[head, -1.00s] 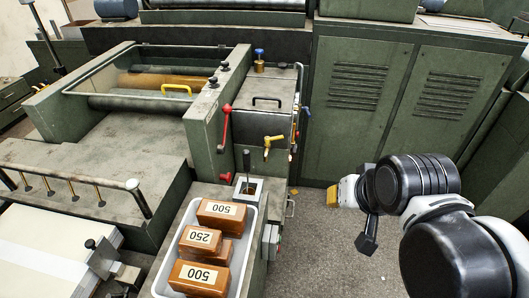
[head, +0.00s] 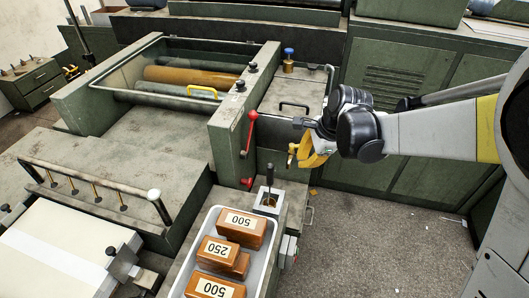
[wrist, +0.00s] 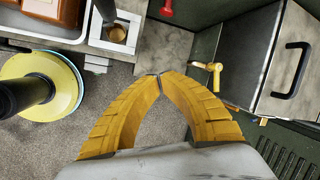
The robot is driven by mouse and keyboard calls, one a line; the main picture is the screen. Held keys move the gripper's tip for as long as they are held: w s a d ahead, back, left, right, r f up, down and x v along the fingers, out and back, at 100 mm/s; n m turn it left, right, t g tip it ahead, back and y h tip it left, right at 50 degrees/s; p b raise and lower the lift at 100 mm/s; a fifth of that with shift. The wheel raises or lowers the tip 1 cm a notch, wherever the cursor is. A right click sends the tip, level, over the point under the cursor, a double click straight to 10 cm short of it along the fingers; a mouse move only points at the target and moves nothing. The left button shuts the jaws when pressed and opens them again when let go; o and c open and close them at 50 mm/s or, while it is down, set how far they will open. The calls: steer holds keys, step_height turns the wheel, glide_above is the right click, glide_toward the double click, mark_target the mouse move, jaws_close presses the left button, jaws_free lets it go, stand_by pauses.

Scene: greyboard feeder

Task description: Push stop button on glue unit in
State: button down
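The green glue unit (head: 232,125) stands at the centre of the head view, with a red lever (head: 250,130) and a red knob (head: 247,183) on its side. I cannot tell which part is the stop button. My gripper (head: 291,156) is in front of the unit's right section, near the brass tap. In the wrist view my gripper (wrist: 158,75) has its yellow fingers closed with the tips together, nothing between them. The brass tap (wrist: 212,69) is right of the tips there, apart from them in the picture. A red part (wrist: 166,8) shows at the top edge.
A white tray (head: 268,262) with brown blocks marked 500 and 250 stands below the unit. A square holder (head: 268,203) with a dark upright handle is beside it. Green cabinets (head: 385,75) stand behind my arm. The grey floor (head: 390,235) at right is mostly open.

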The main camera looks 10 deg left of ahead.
mark_target(248, 182)
steer(key=w+a+f+m+g, duration=0.1)
steer(key=a+f+m, duration=0.1)
steer(key=f, duration=0.3)
steer(key=w+a+f+m+g+y+p, duration=0.1)
steer(key=w+a+f+m, duration=0.1)
steer(key=a+f, duration=0.3)
steer(key=shift+w+f+m, duration=0.25)
steer(key=shift+m, duration=0.25)
steer(key=w+a+f+b, duration=0.1)
steer(key=a+f+b, duration=0.4)
steer(key=a+f, duration=0.2)
steer(key=shift+x, duration=1.1)
steer(key=shift+d+f, duration=0.1)
